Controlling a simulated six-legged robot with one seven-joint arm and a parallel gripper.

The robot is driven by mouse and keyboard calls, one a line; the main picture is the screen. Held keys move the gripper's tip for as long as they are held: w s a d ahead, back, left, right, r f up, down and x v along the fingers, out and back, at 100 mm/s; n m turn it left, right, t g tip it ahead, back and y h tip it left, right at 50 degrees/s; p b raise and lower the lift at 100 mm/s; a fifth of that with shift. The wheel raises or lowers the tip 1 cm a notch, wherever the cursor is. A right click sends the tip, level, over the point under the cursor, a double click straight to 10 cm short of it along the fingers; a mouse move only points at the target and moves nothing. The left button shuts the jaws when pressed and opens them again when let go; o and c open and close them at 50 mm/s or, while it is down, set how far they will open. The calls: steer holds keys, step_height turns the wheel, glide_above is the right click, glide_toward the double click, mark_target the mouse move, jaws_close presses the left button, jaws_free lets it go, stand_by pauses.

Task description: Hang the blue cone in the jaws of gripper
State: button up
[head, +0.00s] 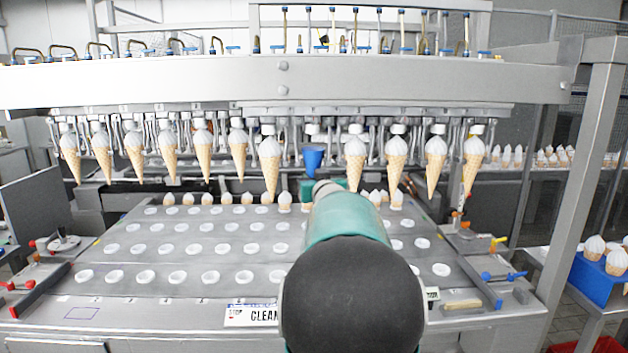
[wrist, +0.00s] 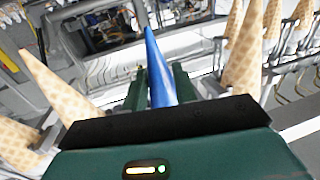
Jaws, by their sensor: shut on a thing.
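The blue cone (head: 313,158) is upright in the row of hanging cones, wide end up, just under a white-tipped jaw of the machine (head: 312,130). Whether that jaw touches it I cannot tell. My green gripper (head: 322,187) is below it, shut on its lower part; my arm hides the tip. In the wrist view the blue cone (wrist: 158,70) stands between the two green fingers (wrist: 160,88), its point away from the palm.
Wafer cones with white tops hang on both sides, the nearest at left (head: 269,160) and right (head: 355,160). A steel beam (head: 200,82) runs above. A perforated steel plate (head: 190,262) with rows of white-rimmed holes lies below. A blue box of cones (head: 590,285) is at right.

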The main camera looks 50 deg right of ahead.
steer(key=shift+f, duration=0.6)
stand_by(1.2)
steer(key=o, duration=1.2)
steer(key=shift+o, duration=0.2)
steer(key=shift+s+a, duration=0.1)
steer(key=w+a+v, duration=0.1)
steer(key=v, duration=0.7)
steer(key=shift+s+a, duration=0.2)
steer(key=shift+a, duration=0.15)
stand_by(0.7)
